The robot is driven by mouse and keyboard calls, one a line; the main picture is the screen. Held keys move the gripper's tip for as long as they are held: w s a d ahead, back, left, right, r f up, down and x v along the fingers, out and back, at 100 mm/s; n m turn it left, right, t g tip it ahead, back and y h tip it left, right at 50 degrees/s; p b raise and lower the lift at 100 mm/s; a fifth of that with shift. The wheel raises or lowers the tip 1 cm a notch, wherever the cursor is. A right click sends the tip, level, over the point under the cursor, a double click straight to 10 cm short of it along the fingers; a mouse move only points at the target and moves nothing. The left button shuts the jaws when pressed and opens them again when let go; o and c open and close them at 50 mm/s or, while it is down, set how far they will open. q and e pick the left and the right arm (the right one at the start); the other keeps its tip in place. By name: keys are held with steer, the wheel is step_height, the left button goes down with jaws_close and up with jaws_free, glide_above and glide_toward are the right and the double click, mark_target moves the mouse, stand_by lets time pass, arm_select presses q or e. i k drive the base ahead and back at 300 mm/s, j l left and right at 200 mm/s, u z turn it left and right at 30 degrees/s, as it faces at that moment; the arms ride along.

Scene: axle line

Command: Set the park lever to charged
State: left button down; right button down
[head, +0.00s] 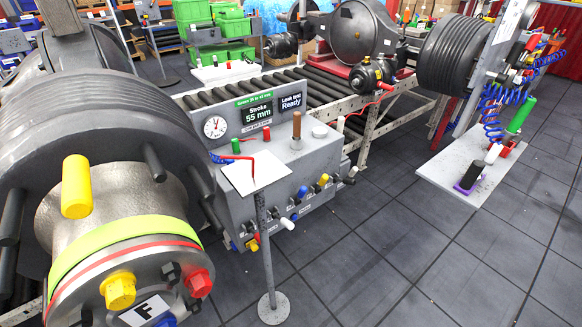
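A grey control box (255,205) stands left of centre. A green knob (236,146) and a red knob (266,134) stand near the signs. Several blue, yellow, white and black handles line its front, including a blue handle (302,192). No label names the park lever, so I cannot tell which it is or its setting. Neither of my grippers shows.
A large axle end with a ribbed drum (95,125) and yellow peg (76,187) fills the left. A post with a white plate (254,172) stands before the box. A roller conveyor (310,88) runs behind. A grey shelf (470,165) juts out right. Floor at lower right is clear.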

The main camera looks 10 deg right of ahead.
mark_target(322, 182)
steer(key=i+l+u, duration=0.55)
steer(key=l, duration=0.35)
steer(key=i+l+u, duration=0.35)
steer(key=l, duration=0.35)
